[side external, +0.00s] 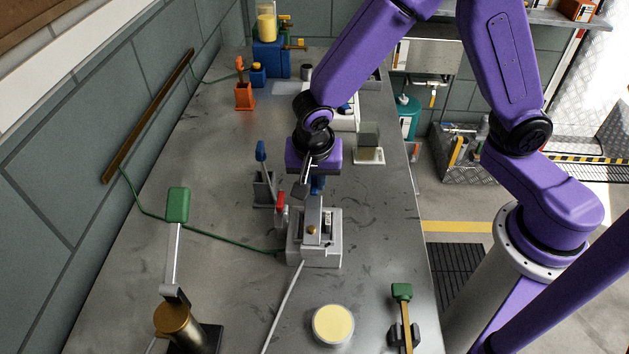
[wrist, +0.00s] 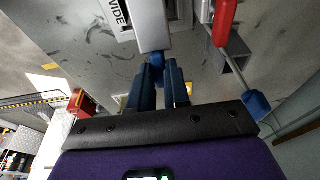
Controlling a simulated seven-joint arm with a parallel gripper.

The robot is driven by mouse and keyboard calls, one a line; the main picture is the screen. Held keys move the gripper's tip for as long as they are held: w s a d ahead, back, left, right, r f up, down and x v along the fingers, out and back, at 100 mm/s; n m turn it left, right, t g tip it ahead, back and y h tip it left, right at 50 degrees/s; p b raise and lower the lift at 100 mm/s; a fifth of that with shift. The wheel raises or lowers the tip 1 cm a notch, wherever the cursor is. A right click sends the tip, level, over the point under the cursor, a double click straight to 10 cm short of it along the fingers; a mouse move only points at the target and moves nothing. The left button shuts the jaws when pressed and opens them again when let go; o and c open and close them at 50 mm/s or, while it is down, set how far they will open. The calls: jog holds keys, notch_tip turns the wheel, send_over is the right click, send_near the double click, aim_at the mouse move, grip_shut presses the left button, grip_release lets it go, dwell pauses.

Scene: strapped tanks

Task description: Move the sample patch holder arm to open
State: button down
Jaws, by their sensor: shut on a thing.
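A grey metal device (side external: 327,255) stands on the bench in the side external view. Its upright grey arm (side external: 314,215), which I take as the sample patch holder arm, ends in a blue tip (side external: 318,184). My gripper (side external: 311,182) is right at this tip, above the device. In the wrist view, the grey arm (wrist: 151,28) and its blue tip (wrist: 157,58) lie between the dark blue fingers of my gripper (wrist: 160,72). The fingers are shut on the tip and hide part of it.
A red handle (side external: 280,199) and a blue-handled lever (side external: 260,152) stand close left of the device. A green-handled lever (side external: 178,206) stands front left, another (side external: 402,292) front right. A round cream-topped dish (side external: 333,325) lies in front. A green cable crosses the bench.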

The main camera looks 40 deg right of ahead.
jog(key=s+a+r+t+h, duration=0.5)
jog(key=s+a+t+h, duration=0.7)
jog(key=t+h, duration=0.1)
jog(key=shift+s+a, duration=0.3)
dwell(0.5)
dwell(0.3)
jog(key=c, duration=1.1)
grip_release()
jog(key=shift+d+r, duration=0.1)
